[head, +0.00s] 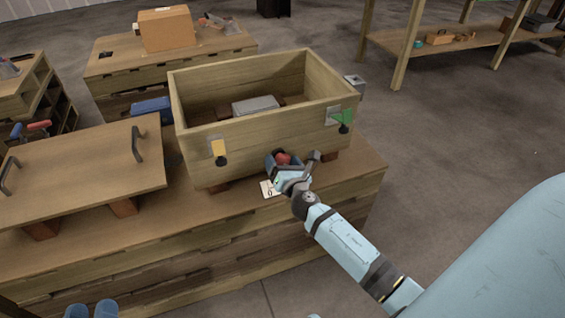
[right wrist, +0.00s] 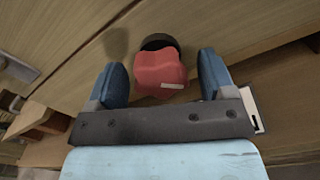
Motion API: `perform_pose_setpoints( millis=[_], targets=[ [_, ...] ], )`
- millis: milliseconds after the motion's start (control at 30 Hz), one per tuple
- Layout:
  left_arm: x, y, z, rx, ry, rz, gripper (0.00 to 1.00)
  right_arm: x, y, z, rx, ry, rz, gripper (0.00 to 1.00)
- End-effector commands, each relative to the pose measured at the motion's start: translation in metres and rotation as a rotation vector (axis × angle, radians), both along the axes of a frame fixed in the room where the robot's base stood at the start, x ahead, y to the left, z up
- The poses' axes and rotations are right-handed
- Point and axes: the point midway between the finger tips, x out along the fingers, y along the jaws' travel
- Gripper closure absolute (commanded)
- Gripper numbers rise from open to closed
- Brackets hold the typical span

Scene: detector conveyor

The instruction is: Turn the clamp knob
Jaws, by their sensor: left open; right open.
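The red clamp knob (head: 283,158) sits on the front wall of a wooden box (head: 270,124), low down. My right gripper (head: 293,160) is at the knob, with its fingers around it. In the right wrist view the lobed red knob (right wrist: 159,74) has a white mark and a black base behind it. The blue fingers of the right gripper (right wrist: 164,84) stand on either side, open, with gaps to the knob. My left gripper (head: 91,310) shows only as two blue fingertips at the bottom left edge, apart and empty, away from the box.
A wooden lid (head: 85,175) with black handles lies left. A white tag (head: 268,189) lies below the knob.

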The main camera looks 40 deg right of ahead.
Motion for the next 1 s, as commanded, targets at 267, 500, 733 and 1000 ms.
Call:
perform_pose_setpoints(
  millis=[267,500,733,1000],
  targets=[
    [0.0,0.001,0.0,0.011,0.009,0.001,0.57,-0.032,0.008,-0.001,0.001,0.003,0.0,0.24],
    [0.0,0.003,-0.007,0.018,0.02,0.005,0.57,-0.087,0.021,-0.001,0.002,0.003,0.0,0.24],
    [-0.002,0.0,-0.005,0.003,0.007,-0.004,0.57,-0.123,0.029,-0.001,0.001,0.002,0.0,0.24],
    [-0.001,-0.002,0.006,-0.011,-0.026,-0.009,0.57,-0.134,0.032,0.0,0.0,0.0,-0.001,0.24]
  ],
)
